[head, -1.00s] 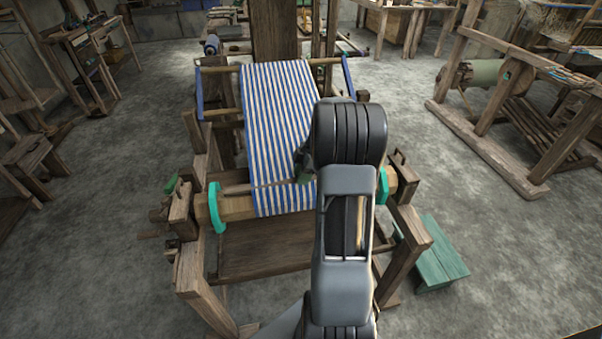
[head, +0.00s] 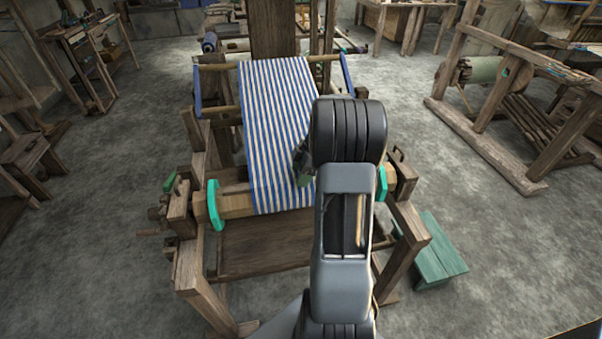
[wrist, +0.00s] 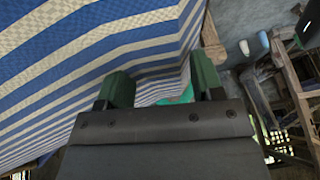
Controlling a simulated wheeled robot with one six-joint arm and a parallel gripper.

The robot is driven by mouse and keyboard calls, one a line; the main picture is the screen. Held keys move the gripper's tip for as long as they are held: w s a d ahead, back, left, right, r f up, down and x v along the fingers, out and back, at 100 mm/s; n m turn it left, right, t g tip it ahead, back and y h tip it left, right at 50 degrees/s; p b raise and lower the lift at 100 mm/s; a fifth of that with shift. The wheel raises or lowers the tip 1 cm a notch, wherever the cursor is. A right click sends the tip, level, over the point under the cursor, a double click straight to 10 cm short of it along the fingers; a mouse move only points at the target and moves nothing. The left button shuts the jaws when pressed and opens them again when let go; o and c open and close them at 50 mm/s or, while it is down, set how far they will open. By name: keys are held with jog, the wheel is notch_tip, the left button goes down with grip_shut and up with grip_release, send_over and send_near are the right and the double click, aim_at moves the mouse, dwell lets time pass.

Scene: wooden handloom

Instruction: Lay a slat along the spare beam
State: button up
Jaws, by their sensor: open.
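A wooden beam (head: 236,206) with teal end discs (head: 213,205) lies across the front of the near loom; I cannot tell for certain if it is the spare beam. Blue and white striped cloth (head: 278,125) runs down over it and also fills much of the wrist view (wrist: 80,60). My gripper (head: 302,165) is low over the right part of the cloth, partly hidden by my arm. In the wrist view my gripper (wrist: 160,85) has its green fingers apart, with cloth and nothing held between them. No slat can be clearly made out.
A green bench (head: 436,252) stands right of the loom. Wooden posts and brackets (head: 180,205) flank the beam. Another loom frame (head: 500,140) stands at the right. The grey floor is open on both sides.

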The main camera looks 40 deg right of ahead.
jog(key=v, duration=1.3)
jog(key=shift+d+r, duration=0.15)
jog(key=shift+r, duration=0.2)
jog(key=shift+s, duration=0.1)
